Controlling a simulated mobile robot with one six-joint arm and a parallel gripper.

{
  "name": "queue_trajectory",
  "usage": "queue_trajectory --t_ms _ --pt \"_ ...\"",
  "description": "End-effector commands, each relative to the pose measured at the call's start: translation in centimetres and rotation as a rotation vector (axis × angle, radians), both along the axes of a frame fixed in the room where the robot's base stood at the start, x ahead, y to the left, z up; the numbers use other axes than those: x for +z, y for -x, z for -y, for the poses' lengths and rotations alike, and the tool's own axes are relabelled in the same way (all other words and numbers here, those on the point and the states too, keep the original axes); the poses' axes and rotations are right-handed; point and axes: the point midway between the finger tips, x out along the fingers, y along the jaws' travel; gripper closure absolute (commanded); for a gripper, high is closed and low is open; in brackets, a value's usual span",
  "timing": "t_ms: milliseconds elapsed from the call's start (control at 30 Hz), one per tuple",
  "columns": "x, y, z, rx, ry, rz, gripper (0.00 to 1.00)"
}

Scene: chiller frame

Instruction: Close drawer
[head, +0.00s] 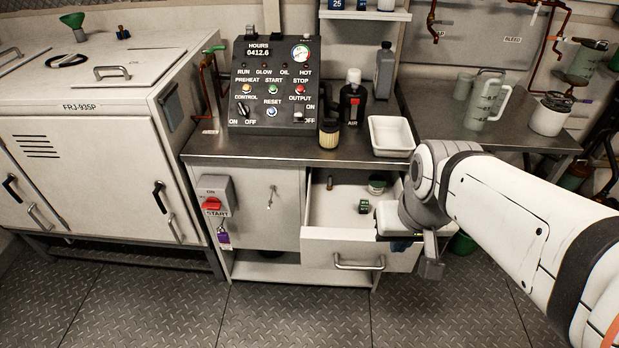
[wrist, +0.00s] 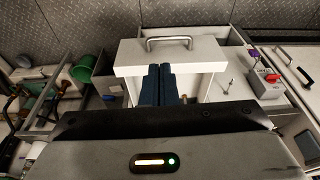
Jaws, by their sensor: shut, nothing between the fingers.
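The white drawer (head: 328,249) under the counter is pulled out, and its metal handle (head: 359,264) faces the room. Inside it lie a small green box (head: 364,206), a jar with a dark green band (head: 377,184) and a small brown cylinder (head: 330,183). In the wrist view the drawer front (wrist: 190,55) and handle (wrist: 169,43) are at the top centre. My gripper (wrist: 160,68) is shut and empty, its dark blue fingertips overlapping the drawer front in that view. In the head view my wrist covers the drawer's right side; I cannot tell whether the fingertips touch it.
The counter above holds a control panel (head: 272,85), a black bottle (head: 352,98), a filter (head: 329,134) and a white tray (head: 391,134). A red-switch box (head: 215,197) juts from the cabinet left of the drawer. The floor (head: 290,318) in front is clear.

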Motion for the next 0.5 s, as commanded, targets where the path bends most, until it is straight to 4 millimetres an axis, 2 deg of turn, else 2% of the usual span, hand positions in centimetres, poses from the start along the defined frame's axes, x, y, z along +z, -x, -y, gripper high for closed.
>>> queue_trajectory --t_ms 67,167,267,300,400,500 --pt "-0.6 -1.2 -1.8 0.0 -0.05 0.043 1.0" --pt "-1.2 -4.0 -5.9 -0.005 -0.174 0.143 1.0" --pt "-1.1 -7.7 -10.8 -0.043 -0.344 0.282 1.0" --pt "-0.9 -9.1 -12.7 -0.072 -0.413 0.336 1.0" --pt "-0.4 -12.2 -16.4 -0.183 -0.565 0.46 1.0" --pt "-0.3 -14.7 -18.9 -0.333 -0.679 0.555 1.0"
